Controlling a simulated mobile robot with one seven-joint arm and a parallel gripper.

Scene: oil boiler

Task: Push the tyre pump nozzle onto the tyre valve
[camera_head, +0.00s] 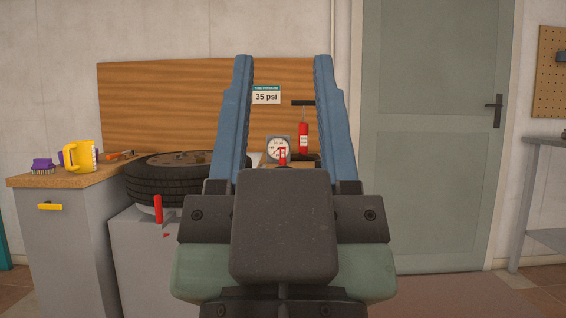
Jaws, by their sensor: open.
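My gripper (283,62) is open and empty, its two blue fingers pointing up and away in the middle of the picture. A black tyre (165,188) lies flat to the left of the gripper; its right edge is hidden behind the left finger. Its valve is too small to make out. Between the fingers, farther back, a round white gauge (277,148) stands with a small red piece (282,156) in front of it. A red cylinder (304,138) with a black crossbar stands beside it, looking like the pump. I cannot tell which part is the nozzle.
A red upright handle (158,208) stands before the tyre. A sign (266,96) reads 35 psi. A green door (430,150) is right.

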